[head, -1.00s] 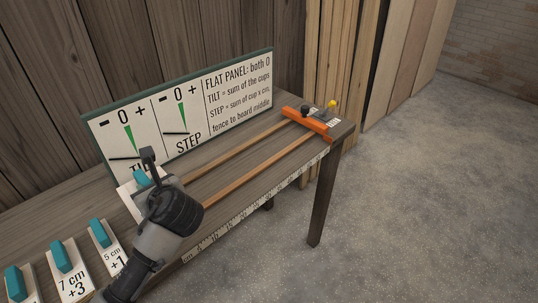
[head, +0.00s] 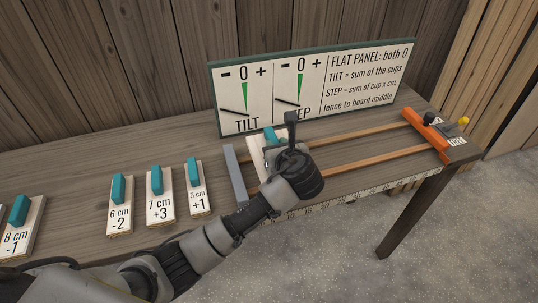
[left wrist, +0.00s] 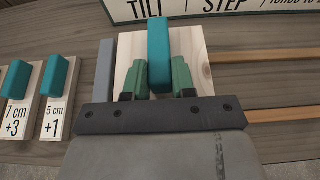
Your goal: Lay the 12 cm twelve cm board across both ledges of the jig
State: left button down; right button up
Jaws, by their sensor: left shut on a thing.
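My left gripper (head: 274,148) is shut on the teal handle of a pale wooden board (head: 256,150). In the left wrist view, the green fingertips (left wrist: 158,78) flank the teal handle (left wrist: 158,45), and the board (left wrist: 195,45) lies below it. The board's label is hidden, so its size cannot be read. It is at the jig's left end, close beside the grey fence (head: 236,174). The jig's ledges are two brown rails, the back one (head: 355,134) and the front one (head: 372,159). Contact with the rails cannot be told. My right gripper is not in view.
Several labelled boards with teal handles lie left on the bench, including 5 cm (head: 198,200), 7 cm (head: 160,208), 6 cm (head: 120,218) and 8 cm (head: 18,240). A dial sign (head: 310,85) stands behind. An orange crosspiece (head: 428,137) spans the rails' right end.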

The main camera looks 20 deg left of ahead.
aim_at(264, 143)
pick_arm(q)
jog(key=a+f, duration=0.1)
jog(key=w+a+f, duration=0.1)
jog(key=a, duration=0.1)
jog(key=shift+w+a, duration=0.1)
jog(key=shift+w, duration=0.05)
jog(key=shift+f, duration=2.05)
jog(key=c, duration=0.9)
grip_release()
jog(key=shift+f, duration=0.1)
jog(key=shift+r, duration=0.2)
jog(key=v, duration=1.2)
jog(key=shift+f, duration=0.1)
jog(key=shift+f, duration=0.1)
